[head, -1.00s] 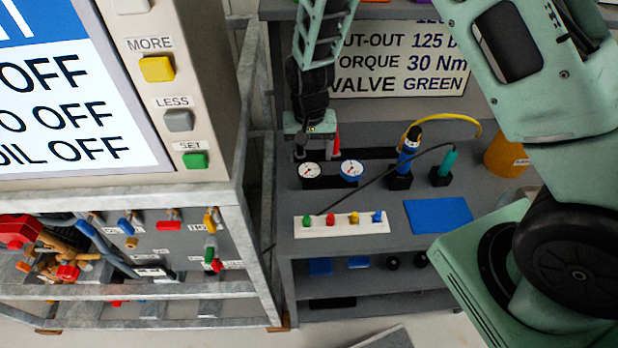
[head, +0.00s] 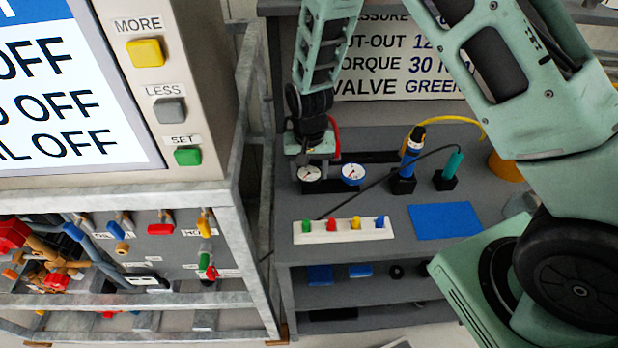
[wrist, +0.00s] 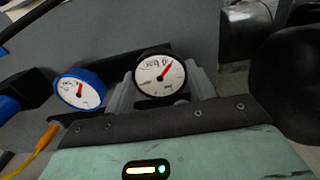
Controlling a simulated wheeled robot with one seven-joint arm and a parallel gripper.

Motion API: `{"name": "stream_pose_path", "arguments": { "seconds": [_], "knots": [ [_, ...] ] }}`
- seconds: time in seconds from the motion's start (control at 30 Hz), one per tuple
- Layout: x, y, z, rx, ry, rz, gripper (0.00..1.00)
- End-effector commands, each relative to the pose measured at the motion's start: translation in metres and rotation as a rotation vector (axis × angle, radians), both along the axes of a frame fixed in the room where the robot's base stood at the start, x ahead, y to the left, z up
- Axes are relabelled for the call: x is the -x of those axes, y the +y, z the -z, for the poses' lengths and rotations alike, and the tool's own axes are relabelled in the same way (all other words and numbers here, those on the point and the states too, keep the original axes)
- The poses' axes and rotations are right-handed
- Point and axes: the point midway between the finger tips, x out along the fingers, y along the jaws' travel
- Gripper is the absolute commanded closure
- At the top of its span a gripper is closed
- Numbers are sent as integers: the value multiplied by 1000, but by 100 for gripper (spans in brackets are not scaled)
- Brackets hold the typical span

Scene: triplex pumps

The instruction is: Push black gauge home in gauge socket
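The black gauge (head: 309,173) has a white dial and a black rim. It sits at the left of the bench, beside a blue gauge (head: 353,174). In the wrist view the black gauge (wrist: 160,76) is upper centre, with the blue gauge (wrist: 79,88) to its left. My gripper (head: 310,160) is down at the black gauge, partly covering it from behind and above. In the wrist view its grey fingers (wrist: 161,88) stand apart on either side of the gauge; firm contact is not clear. I cannot make out the gauge socket.
A white strip (head: 298,238) with coloured knobs and a blue mat (head: 443,221) lie in front. Blue (head: 411,157) and teal (head: 453,166) tools stand in black holders to the right, with cables. A metal frame (head: 256,220) and control panel (head: 178,100) stand left.

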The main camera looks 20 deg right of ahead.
Motion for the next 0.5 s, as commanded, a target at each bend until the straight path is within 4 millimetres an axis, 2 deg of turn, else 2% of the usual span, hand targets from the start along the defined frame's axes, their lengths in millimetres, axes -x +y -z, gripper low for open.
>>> {"name": "stream_pose_path", "arguments": {
  "seconds": [0.5],
  "knots": [
    [0, 0, -21, 0, -1, 0, 81]
  ]
}}
